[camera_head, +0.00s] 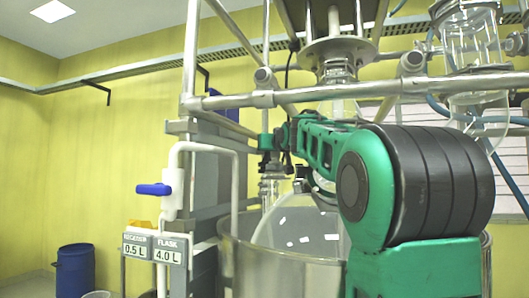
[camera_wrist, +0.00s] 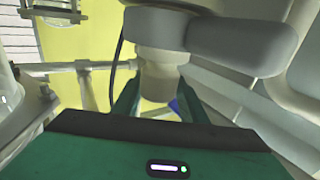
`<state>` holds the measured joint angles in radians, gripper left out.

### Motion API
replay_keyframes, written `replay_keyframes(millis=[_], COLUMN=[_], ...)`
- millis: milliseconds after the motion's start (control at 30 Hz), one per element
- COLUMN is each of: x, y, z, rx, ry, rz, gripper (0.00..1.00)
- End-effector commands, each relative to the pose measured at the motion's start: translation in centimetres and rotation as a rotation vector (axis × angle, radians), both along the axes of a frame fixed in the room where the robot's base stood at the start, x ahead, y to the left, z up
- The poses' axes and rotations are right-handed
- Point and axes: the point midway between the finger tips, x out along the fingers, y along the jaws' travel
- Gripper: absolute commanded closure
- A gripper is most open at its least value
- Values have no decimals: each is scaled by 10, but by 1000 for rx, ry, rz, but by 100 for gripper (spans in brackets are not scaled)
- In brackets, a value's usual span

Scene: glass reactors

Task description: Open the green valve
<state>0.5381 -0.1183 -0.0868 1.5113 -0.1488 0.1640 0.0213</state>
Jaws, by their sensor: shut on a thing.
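In the wrist view, my gripper (camera_wrist: 157,92) has its two dark green fingers on either side of a pale, round fitting (camera_wrist: 162,62) and is shut on it. The fitting hangs below a large grey rounded part (camera_wrist: 225,38). I cannot tell from its colour whether the fitting belongs to the green valve. In the head view, my green and black arm reaches left across the reactor frame. A small green piece (camera_head: 265,141) shows at the arm's far end, above a glass neck (camera_head: 271,188); I cannot tell whether it is the valve or part of my gripper.
A metal rail (camera_head: 300,98) crosses just above my arm. A steel vessel (camera_head: 238,270) with a glass flask (camera_head: 300,232) stands below. A white pipe with a blue handle (camera_head: 153,189) is left. A blue barrel (camera_head: 75,270) stands farther back.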

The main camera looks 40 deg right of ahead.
Motion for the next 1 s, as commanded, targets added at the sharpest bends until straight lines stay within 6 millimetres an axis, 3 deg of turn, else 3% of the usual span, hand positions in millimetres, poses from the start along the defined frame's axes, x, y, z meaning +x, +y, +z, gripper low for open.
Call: replay_keyframes(millis=[333,367,433,1000], x=[0,0,0,-7], y=[1,1,1,5], z=[1,1,0,-1], rx=[0,0,0,0], ry=[-1,-1,0,1], rz=[9,9,9,4], gripper=[84,57,43,43])
